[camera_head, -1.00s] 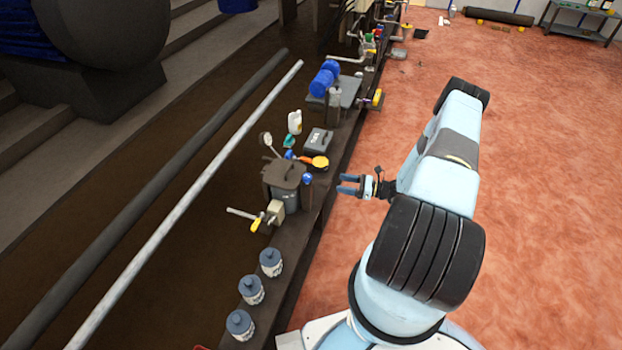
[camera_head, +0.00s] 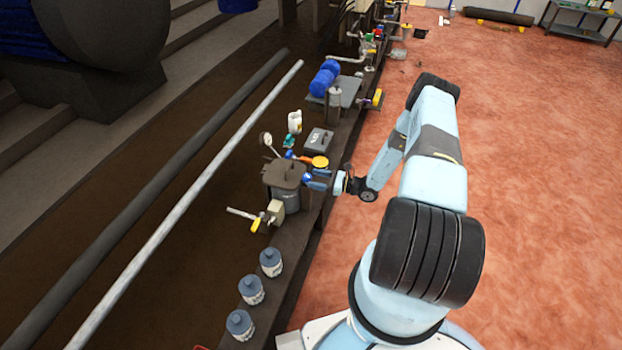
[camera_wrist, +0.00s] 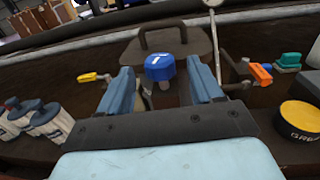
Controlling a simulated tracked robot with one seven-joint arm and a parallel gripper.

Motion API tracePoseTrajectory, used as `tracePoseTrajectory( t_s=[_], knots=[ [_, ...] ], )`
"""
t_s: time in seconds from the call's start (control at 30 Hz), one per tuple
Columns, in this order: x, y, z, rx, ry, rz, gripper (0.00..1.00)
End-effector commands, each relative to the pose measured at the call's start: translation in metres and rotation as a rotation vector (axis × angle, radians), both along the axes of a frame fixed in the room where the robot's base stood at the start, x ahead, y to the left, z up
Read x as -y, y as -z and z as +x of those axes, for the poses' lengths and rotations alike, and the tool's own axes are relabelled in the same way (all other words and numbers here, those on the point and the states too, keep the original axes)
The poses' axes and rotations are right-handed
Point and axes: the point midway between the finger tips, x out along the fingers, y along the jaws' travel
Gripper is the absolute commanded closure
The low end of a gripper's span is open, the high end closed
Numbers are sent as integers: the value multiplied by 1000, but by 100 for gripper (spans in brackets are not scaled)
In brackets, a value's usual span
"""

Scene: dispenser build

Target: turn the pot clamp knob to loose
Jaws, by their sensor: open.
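The pot (camera_head: 287,181) is dark, with a handled lid, and stands on the bench. The blue clamp knob (camera_wrist: 160,67) is on the pot's near side in the wrist view and lies between my gripper's fingertips. My gripper (camera_wrist: 164,84) is open, with one blue finger on each side of the knob and a visible gap to each. In the head view my gripper (camera_head: 318,179) is at the pot's right side and partly covers the knob there. How deep the knob sits between the fingers I cannot tell.
A yellow-handled valve (camera_head: 257,223) is left of the pot. An orange-handled part and a yellow round lid (camera_head: 320,162) are just behind it. A grey box (camera_head: 319,140) stands farther back. Several lidded jars (camera_head: 271,262) stand nearer.

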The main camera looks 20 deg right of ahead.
Motion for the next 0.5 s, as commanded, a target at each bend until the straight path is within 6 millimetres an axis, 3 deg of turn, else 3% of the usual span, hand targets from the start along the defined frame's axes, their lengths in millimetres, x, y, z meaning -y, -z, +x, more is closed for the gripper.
tracePoseTrajectory(
  t_s=[0.2,0.5],
  knots=[
    [-18,0,11,1,-1,1,35],
    [-22,0,13,-1,0,1,35]
  ],
)
